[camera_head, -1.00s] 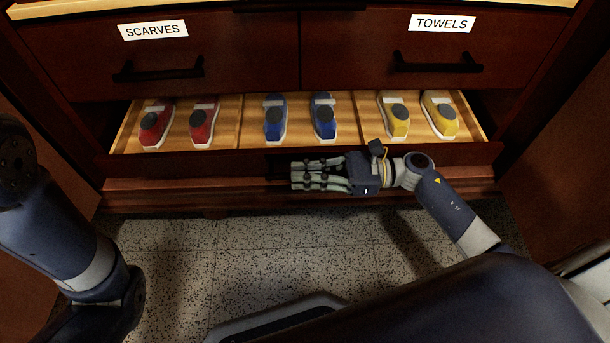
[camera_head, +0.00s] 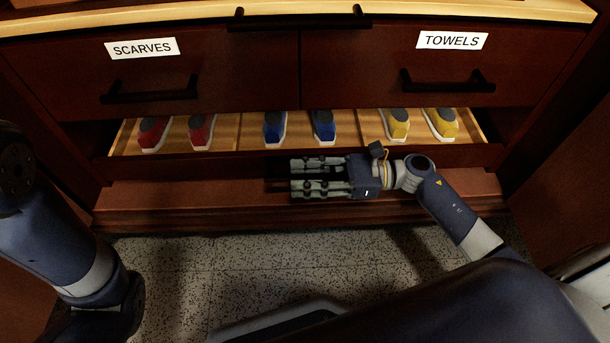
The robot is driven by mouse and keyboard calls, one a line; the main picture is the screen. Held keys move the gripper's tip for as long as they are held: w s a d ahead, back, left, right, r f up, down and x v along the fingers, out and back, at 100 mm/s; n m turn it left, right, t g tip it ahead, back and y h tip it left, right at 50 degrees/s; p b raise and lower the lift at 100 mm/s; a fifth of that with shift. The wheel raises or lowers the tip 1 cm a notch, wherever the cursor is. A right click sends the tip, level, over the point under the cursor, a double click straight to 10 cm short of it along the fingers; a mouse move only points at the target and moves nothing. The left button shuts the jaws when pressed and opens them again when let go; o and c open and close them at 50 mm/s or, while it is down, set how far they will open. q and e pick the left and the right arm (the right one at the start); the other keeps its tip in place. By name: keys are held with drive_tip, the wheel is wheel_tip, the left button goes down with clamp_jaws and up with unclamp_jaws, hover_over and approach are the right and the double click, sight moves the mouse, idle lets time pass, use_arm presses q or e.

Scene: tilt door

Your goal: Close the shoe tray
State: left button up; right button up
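The shoe tray (camera_head: 200,163) is a dark red wooden drawer with a light wood inside, pulled partly out at the bottom of the cabinet. It holds a red pair (camera_head: 202,132), a blue pair (camera_head: 323,128) and a yellow pair (camera_head: 440,124) of shoes in separate compartments. My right gripper (camera_head: 292,176) lies sideways at the middle of the tray's front, its fingers pointing left. A dark handle shows partly at its fingertips. Whether the fingers grip or touch it cannot be told. My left arm is at the left edge; its gripper is out of view.
Above the tray are two shut drawers, labelled SCARVES (camera_head: 143,49) and TOWELS (camera_head: 452,41), with dark handles. A dark bar handle (camera_head: 299,18) sits at the top middle. Cabinet panels (camera_head: 570,180) stand at the sides. The speckled floor (camera_head: 280,265) in front is clear.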

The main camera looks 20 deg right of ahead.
drive_tip(key=v, duration=1.2)
